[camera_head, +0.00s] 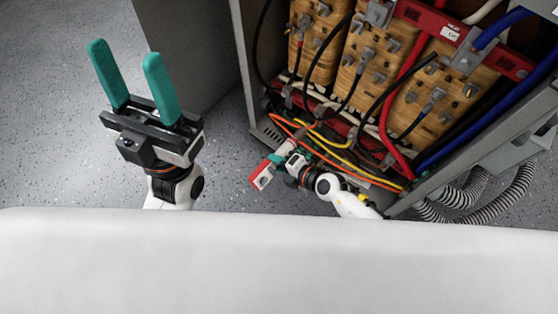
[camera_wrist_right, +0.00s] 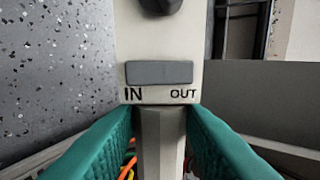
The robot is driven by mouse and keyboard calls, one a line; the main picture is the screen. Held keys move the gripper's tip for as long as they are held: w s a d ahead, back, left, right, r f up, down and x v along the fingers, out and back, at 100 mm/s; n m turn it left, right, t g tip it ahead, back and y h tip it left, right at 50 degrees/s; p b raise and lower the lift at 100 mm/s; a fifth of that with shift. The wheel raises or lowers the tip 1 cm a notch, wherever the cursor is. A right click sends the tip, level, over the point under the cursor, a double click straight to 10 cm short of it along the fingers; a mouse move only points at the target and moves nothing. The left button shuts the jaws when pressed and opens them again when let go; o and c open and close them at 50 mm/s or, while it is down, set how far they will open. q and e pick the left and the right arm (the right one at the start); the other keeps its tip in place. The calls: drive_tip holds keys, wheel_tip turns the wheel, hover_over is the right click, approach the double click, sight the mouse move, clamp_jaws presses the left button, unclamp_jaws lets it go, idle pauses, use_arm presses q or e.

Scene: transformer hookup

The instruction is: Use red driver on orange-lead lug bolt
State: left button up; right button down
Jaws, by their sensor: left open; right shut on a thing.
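My left gripper (camera_head: 125,52) is open and empty, raised over the bare floor at the left. My right gripper (camera_head: 276,159) is at the lower front of the cabinet, shut on the red driver (camera_head: 262,179). The driver has a red and light body, and its other end points up toward the cabinet. In the right wrist view, the green fingers (camera_wrist_right: 158,118) grip the grey neck below the driver's light body (camera_wrist_right: 158,40), marked IN and OUT. The orange lead (camera_head: 330,158) runs along the cabinet's lower front, beside my right gripper. I cannot make out its lug bolt.
The open grey cabinet (camera_head: 245,60) holds wooden-looking coil blocks (camera_head: 372,50) with several bolts. Yellow, black, red and blue cables (camera_head: 520,95) crowd the front. Ribbed grey conduits (camera_head: 470,205) lie at the lower right. The speckled floor (camera_head: 50,130) at left is clear.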

sight(293, 146)
drive_tip(key=shift+r, duration=0.15)
drive_tip(key=shift+w+d, duration=0.7)
drive_tip(key=shift+w, duration=0.25)
drive_tip(key=shift+w+d+b, duration=0.3)
drive_tip(key=shift+w+d, duration=0.15)
drive_tip(key=shift+w, duration=0.15)
drive_tip(key=shift+w+d+b, duration=0.3)
drive_tip(key=shift+w+d, duration=0.1)
drive_tip(key=shift+w, duration=0.2)
drive_tip(key=shift+p, duration=0.3)
drive_tip(key=shift+w+d, duration=0.5)
drive_tip(key=shift+w, duration=0.2)
